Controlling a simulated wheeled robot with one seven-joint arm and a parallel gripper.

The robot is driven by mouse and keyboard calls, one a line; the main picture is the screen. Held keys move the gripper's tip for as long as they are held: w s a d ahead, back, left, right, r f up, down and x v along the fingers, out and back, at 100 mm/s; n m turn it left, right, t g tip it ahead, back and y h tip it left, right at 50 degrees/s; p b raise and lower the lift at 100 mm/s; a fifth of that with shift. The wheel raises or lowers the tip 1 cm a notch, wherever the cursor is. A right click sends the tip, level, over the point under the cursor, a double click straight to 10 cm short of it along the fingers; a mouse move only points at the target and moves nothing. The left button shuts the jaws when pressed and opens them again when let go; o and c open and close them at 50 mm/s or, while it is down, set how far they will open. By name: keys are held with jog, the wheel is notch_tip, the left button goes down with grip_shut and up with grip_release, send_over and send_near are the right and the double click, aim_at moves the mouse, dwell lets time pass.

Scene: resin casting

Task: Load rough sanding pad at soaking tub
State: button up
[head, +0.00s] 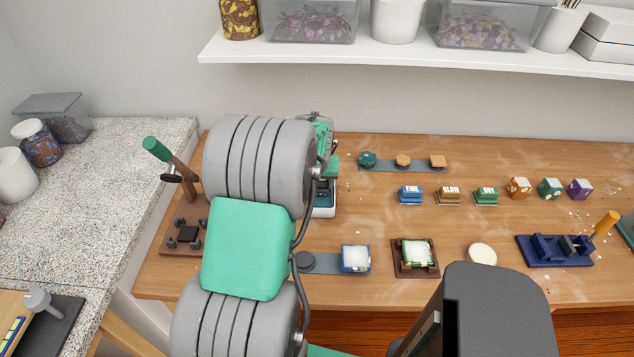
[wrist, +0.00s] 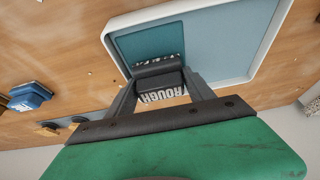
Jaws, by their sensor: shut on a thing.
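My gripper (wrist: 158,84) is shut on the rough sanding pad (wrist: 160,92), a dark block with pale "ROUGH" lettering that shows upside down in the wrist view. The soaking tub (wrist: 118,48) has a white rim and a blue-grey inside. The pad overlaps the tub's edge in the wrist view; I cannot tell whether it touches the tub or hangs above it.
On the wooden bench (head: 345,215) stand blue (head: 410,195), orange-brown (head: 449,196) and green (head: 485,197) labelled blocks. A framed mould (head: 401,262), a white disc (head: 482,254) and a navy clamp fixture (head: 540,250) stand nearer. A shelf (head: 400,55) runs above the back.

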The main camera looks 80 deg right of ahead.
jog(key=shift+f+b, duration=0.35)
jog(key=shift+f, duration=0.1)
dwell(1.2)
jog(key=shift+r+p, duration=2)
jog(key=shift+r, duration=1.55)
